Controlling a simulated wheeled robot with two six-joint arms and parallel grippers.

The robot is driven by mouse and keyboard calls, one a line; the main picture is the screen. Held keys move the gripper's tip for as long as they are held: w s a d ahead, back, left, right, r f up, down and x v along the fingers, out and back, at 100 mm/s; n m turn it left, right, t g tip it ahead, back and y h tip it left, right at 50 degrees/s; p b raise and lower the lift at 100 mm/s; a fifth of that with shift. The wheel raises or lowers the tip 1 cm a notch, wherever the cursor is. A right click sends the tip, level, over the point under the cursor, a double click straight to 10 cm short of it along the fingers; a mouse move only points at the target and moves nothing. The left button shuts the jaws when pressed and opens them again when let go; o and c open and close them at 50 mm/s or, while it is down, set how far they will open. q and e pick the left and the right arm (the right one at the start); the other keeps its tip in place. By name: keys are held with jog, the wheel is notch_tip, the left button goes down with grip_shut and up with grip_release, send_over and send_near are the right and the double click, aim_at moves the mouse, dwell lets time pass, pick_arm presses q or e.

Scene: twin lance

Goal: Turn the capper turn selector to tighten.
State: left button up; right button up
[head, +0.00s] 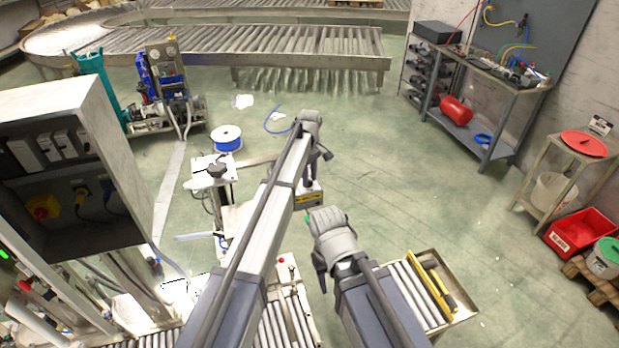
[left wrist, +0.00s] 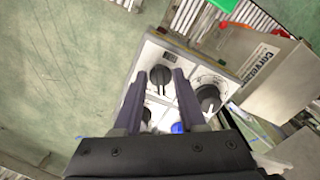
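In the left wrist view a pale control panel (left wrist: 150,54) carries a black round selector knob (left wrist: 160,76) and a second black knob (left wrist: 208,97) to its right. A blue button (left wrist: 178,127) and part of another dark control show lower down. I cannot read which knob is the capper turn selector. My left gripper (left wrist: 159,82) is open, with its two dark fingers on either side of the first knob; contact is unclear. In the head view my left gripper (head: 319,154) hangs at the arm's end. My right gripper (head: 320,272) is mostly hidden behind its wrist.
A grey cabinet (head: 60,110) stands at the left. A roller conveyor (head: 210,55) crosses the back, and a short roller section (head: 412,290) lies at the lower right. A workbench (head: 490,85) stands at the right wall. Green floor (head: 430,185) between is mostly clear.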

pick_arm(q)
jog(key=shift+r, duration=0.1)
notch_tip(320, 180, up, 8)
jog(key=p, duration=0.8)
jog(key=shift+f, duration=0.2)
jog(key=s+a+m, duration=0.3)
jog(key=s+a, duration=0.3)
jog(key=s, duration=0.6)
jog(key=s+a+m, duration=0.4)
jog(key=s+a, duration=0.2)
jog(key=s, duration=0.5)
jog(key=s+a+m, duration=0.3)
jog(key=s+a, duration=0.2)
jog(key=s, duration=0.7)
jog(key=s+d+f+m+b, duration=0.1)
jog(key=d+f+b, duration=0.2)
jog(key=f+b, duration=0.5)
jog(key=s+d+f+m+b, duration=0.1)
jog(key=d+f+b, duration=0.3)
jog(key=f+b, duration=0.4)
jog(key=s+d+f+m+y+b, duration=0.1)
jog(key=s+d+f+b, duration=0.1)
jog(key=f+b, duration=0.6)
jog(key=shift+s+d+m, duration=0.15)
jog(key=shift+d+m, duration=0.15)
jog(key=shift+d, duration=0.55)
